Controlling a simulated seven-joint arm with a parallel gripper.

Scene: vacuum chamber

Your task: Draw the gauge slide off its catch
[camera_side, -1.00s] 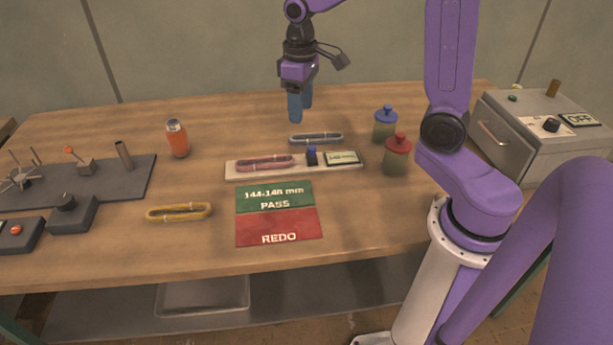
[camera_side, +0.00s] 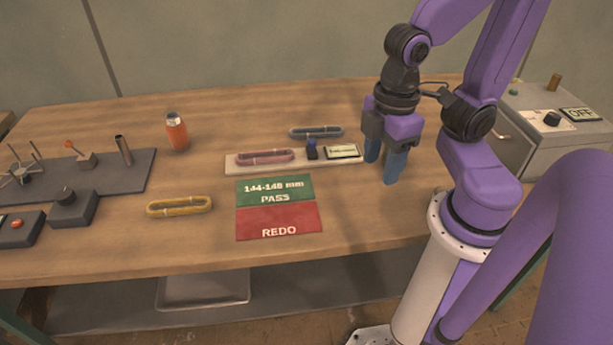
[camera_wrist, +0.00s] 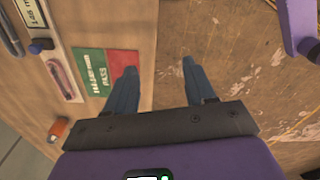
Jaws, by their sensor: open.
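The gauge is a pale flat board (camera_side: 233,168) at the middle of the bench. It bears a dark blue slide block (camera_side: 312,149), a small display (camera_side: 342,151) at its right end and a pink-red loop (camera_side: 264,156). My gripper (camera_side: 384,168) is open and empty, right of the gauge and above the bench. The slide (camera_wrist: 40,46), the display (camera_wrist: 34,14) and the red loop (camera_wrist: 62,77) show at the upper left there. The catch cannot be made out.
A green PASS and red REDO card (camera_side: 277,207) lies in front of the gauge. A grey loop (camera_side: 316,131) lies behind it, a yellow loop (camera_side: 179,206) front left. An orange bottle (camera_side: 176,132) stands back left. A grey box (camera_side: 545,125) stands at right.

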